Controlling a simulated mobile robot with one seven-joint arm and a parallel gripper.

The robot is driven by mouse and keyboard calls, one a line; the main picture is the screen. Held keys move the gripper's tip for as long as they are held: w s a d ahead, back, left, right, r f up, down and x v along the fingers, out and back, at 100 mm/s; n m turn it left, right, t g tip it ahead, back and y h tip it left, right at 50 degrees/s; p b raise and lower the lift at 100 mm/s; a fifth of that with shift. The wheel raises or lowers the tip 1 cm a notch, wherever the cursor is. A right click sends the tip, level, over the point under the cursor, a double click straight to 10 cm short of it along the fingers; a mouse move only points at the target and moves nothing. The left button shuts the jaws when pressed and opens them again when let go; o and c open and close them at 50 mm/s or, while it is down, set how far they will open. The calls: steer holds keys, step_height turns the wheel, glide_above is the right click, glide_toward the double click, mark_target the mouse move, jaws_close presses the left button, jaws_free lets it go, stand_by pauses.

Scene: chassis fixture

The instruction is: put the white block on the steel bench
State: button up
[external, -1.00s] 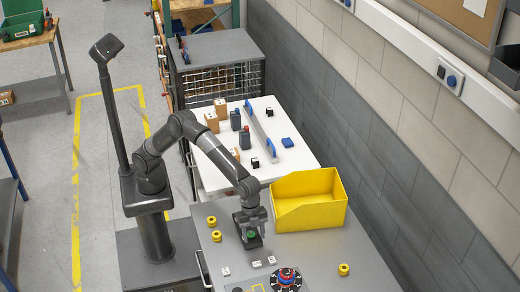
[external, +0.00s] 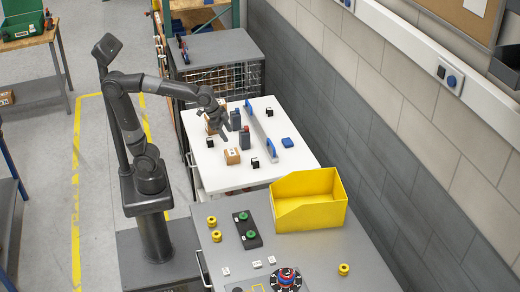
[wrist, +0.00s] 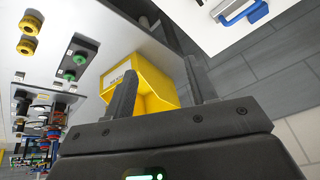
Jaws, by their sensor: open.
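My gripper (external: 223,127) is over the left part of the white table, near the brown boxes, with nothing seen between its fingers. In the wrist view its two fingers (wrist: 160,90) stand wide apart. I cannot clearly pick out a white block. Small whitish pieces (external: 257,264) lie on the grey bench (external: 330,255) in front, which seems to be the steel bench. Small black pieces with pale tops (external: 255,162) stand on the white table (external: 292,165). Anything directly beneath the gripper is hidden by it.
A yellow bin (external: 310,212), a black box with two green buttons (external: 247,229) and yellow knobs (external: 344,269) are on the grey bench. The white table holds brown boxes (external: 232,156), dark blocks (external: 244,138), a blue-ended bar (external: 260,132) and a blue piece (external: 287,142).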

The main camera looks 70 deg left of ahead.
steer(key=s+a+f+n, duration=0.2)
steer(key=s+a+n, duration=0.1)
steer(key=s+a, duration=0.3)
steer(key=s+a+f+n+t+y, duration=0.1)
steer(key=s+a+f+n, duration=0.2)
steer(key=s+a, duration=0.4)
steer(key=shift+a+f, duration=0.2)
steer(key=shift+a, duration=0.6)
